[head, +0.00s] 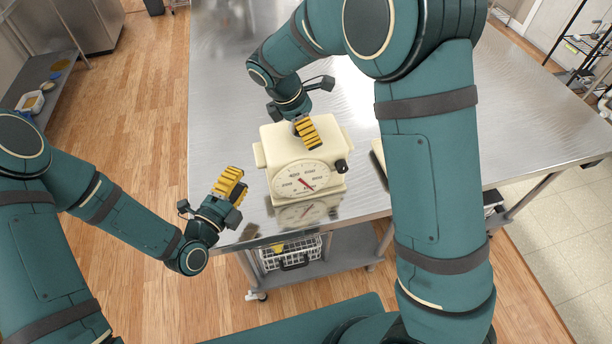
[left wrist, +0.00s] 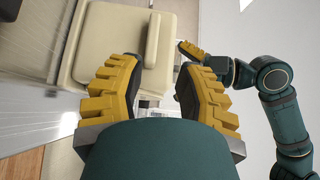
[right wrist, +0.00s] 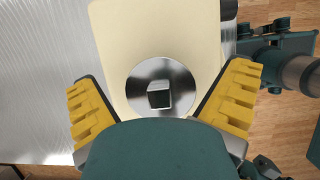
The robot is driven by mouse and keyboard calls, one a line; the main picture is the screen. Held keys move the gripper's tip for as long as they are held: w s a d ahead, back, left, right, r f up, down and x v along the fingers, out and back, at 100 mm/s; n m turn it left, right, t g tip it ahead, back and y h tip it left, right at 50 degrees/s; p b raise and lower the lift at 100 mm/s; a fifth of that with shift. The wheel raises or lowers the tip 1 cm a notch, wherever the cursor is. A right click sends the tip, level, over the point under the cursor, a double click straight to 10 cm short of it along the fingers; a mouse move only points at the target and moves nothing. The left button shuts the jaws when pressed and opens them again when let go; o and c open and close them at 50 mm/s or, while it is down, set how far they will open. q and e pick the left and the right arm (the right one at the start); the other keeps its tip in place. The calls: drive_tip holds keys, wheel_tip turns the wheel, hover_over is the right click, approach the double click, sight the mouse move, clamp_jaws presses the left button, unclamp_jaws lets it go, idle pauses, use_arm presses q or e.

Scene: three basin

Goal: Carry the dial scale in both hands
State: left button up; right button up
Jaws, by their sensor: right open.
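The cream dial scale (head: 270,150) stands on the metal table near its front edge, its round dial (head: 300,180) facing me. My left gripper (head: 231,187) is open and empty, left of the scale and apart from it in the head view. In the left wrist view a cream side lug of the scale (left wrist: 160,40) shows beyond and between its fingers. My right gripper (head: 306,132) is open above the scale's top. The right wrist view shows a round metal disc with a square post (right wrist: 160,95) between its fingers; contact is not clear.
The metal table (head: 235,80) is mostly bare behind the scale. A cream object (head: 378,165) lies right of the scale, partly hidden by my right arm. A white wire basket (head: 290,252) sits on the shelf below. A side bench (head: 45,85) stands at left.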

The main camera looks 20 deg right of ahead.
drive_tip(key=shift+r, duration=0.15)
use_arm(q)
drive_tip(key=v, duration=0.3)
use_arm(e)
drive_tip(key=v, duration=1.1)
drive_tip(key=shift+a+r, duration=0.25)
drive_tip(key=shift+r, duration=0.1)
